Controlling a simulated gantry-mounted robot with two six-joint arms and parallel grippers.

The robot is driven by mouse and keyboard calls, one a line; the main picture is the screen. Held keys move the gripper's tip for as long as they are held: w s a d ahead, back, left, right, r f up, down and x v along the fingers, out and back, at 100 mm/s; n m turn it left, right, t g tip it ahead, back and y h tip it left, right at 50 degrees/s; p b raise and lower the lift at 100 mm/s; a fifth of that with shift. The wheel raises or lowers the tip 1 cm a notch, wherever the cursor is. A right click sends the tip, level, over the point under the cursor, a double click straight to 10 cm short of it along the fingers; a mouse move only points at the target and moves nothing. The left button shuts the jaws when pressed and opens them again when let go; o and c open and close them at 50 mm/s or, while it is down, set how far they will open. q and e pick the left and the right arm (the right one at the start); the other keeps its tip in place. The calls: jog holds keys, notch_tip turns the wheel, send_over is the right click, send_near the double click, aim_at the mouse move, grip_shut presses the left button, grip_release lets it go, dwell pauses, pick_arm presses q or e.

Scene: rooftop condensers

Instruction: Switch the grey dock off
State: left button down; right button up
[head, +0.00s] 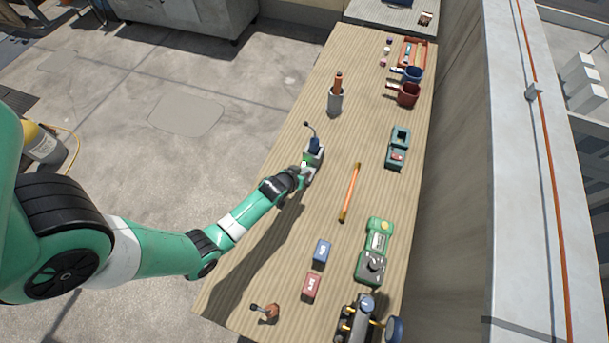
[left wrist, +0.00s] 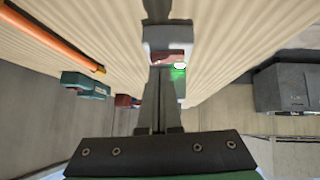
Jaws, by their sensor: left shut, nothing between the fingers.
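The grey dock (head: 314,158) stands on the wooden bench with a dark blue item (head: 314,145) seated in it. In the left wrist view the dock (left wrist: 156,48) shows a reddish switch (left wrist: 168,57) on its near face and a glowing green light (left wrist: 179,68) beside it. My left gripper (head: 300,173) is shut and empty, its fingertips right at the near side of the dock. In the left wrist view the closed fingers (left wrist: 160,82) point at the switch area; I cannot tell whether they touch it. My right gripper is not in view.
A green dock-like unit (head: 398,147), a green meter (head: 376,250), blue (head: 322,250) and red (head: 311,287) boxes stand on the bench. Bare wood surrounds the grey dock.

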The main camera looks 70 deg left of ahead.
pick_arm(q)
jog(key=shift+f, duration=0.3)
jog(key=shift+w+d+f+b, duration=0.1)
jog(key=shift+w+f+b, duration=0.05)
jog(key=shift+f+b, duration=0.35)
jog(key=shift+r, duration=0.15)
